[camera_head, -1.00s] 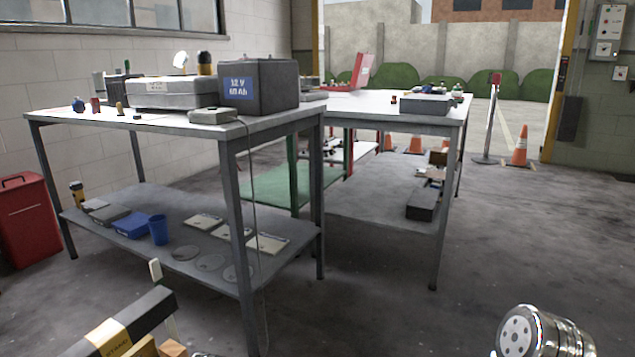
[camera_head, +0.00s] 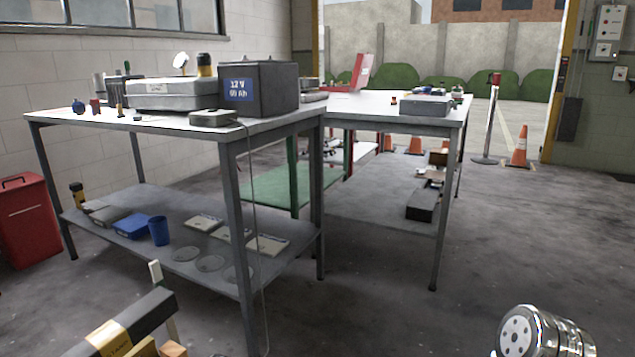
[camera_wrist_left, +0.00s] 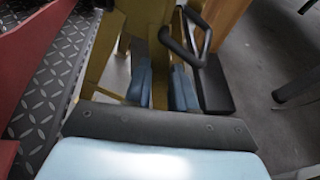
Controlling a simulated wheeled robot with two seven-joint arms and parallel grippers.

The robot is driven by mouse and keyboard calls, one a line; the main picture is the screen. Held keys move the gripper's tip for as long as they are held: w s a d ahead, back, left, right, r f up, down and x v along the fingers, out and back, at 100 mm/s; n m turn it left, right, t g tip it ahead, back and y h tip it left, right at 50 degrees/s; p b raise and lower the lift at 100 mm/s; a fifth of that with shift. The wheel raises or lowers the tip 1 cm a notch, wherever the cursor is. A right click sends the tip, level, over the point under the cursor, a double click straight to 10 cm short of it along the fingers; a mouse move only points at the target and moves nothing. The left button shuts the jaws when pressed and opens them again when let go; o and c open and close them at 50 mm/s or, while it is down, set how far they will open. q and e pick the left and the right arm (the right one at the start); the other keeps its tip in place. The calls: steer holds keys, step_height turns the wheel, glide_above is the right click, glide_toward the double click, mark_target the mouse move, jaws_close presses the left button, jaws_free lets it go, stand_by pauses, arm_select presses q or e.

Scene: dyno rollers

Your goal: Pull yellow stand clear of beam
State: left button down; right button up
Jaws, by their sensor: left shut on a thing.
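The yellow stand (camera_wrist_left: 145,20) fills the upper middle of the left wrist view as an olive-yellow frame with slanted legs. My left gripper (camera_wrist_left: 163,86) has its two blue fingers at the stand and is shut on it; the exact contact is partly hidden. In the head view a yellow part (camera_head: 146,347) shows at the bottom left edge, beside a dark bar (camera_head: 140,315) with a yellow label, which may be the beam. Whether the stand touches the beam cannot be told.
In the left wrist view, a red part and black tread plate (camera_wrist_left: 62,75) lie left, and an orange-brown block (camera_wrist_left: 220,22) and black loop handle (camera_wrist_left: 188,42) lie right. In the head view, a grey workbench (camera_head: 170,122) stands ahead, with clear floor (camera_head: 380,310) to its right.

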arm_select(q)
steer(key=s+d, duration=0.4)
steer(key=d, duration=0.6)
steer(key=shift+s+f, duration=0.25)
stand_by(0.3)
steer(key=shift+s+d+b, duration=0.2)
steer(key=shift+s+d, duration=0.1)
steer(key=shift+d, duration=0.45)
steer(key=shift+s+d+b, duration=0.15)
steer(key=shift+s+d, duration=0.15)
steer(key=shift+d, duration=0.4)
steer(key=c, duration=0.9)
jaws_free()
steer(key=shift+o, duration=0.2)
steer(key=shift+r, duration=0.1)
steer(key=shift+a, duration=0.1)
